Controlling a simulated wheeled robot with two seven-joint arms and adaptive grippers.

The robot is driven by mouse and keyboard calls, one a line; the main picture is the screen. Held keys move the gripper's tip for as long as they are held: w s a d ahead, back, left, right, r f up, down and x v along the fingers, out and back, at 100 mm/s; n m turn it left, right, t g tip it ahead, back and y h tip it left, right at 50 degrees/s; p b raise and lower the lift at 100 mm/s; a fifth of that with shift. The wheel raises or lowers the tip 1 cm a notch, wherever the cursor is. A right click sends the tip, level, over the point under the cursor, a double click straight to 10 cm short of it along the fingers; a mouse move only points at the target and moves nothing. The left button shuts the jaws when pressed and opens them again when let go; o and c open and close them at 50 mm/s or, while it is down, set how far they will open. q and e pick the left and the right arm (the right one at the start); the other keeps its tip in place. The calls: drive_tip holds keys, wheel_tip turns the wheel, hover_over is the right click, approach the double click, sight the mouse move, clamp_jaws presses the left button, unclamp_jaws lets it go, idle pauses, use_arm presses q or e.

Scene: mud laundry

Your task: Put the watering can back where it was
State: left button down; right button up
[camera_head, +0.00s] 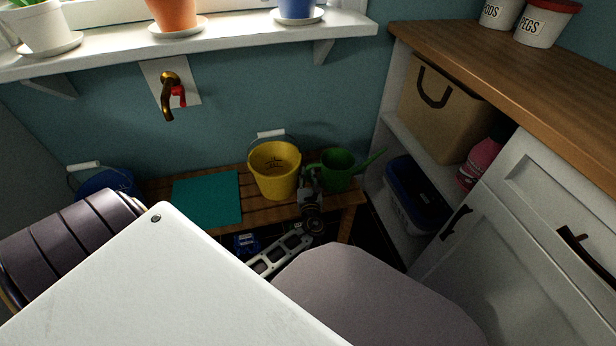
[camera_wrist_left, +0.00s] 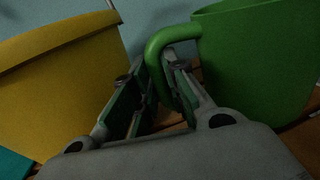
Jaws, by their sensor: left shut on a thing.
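The green watering can (camera_head: 338,172) is upright at the right end of the slatted wooden bench (camera_head: 355,192), its spout pointing right. I cannot tell whether its base touches the slats. My left gripper (camera_head: 310,183) is at the can's left side, between it and the yellow bucket. In the left wrist view the gripper (camera_wrist_left: 158,95) is shut on the can's handle (camera_wrist_left: 156,48), with the can's body (camera_wrist_left: 255,60) on the right. My right gripper is not in view.
The yellow bucket (camera_head: 274,172) stands close on the left, also in the left wrist view (camera_wrist_left: 60,85). A teal mat (camera_head: 207,198) lies farther left on the bench. A brass tap (camera_head: 168,95) juts from the wall. Shelves with a blue-lidded box (camera_head: 415,195) bound the right.

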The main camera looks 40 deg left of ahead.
use_arm(q)
drive_tip(key=c, duration=1.7)
unclamp_jaws()
drive_tip(key=shift+f, duration=0.1)
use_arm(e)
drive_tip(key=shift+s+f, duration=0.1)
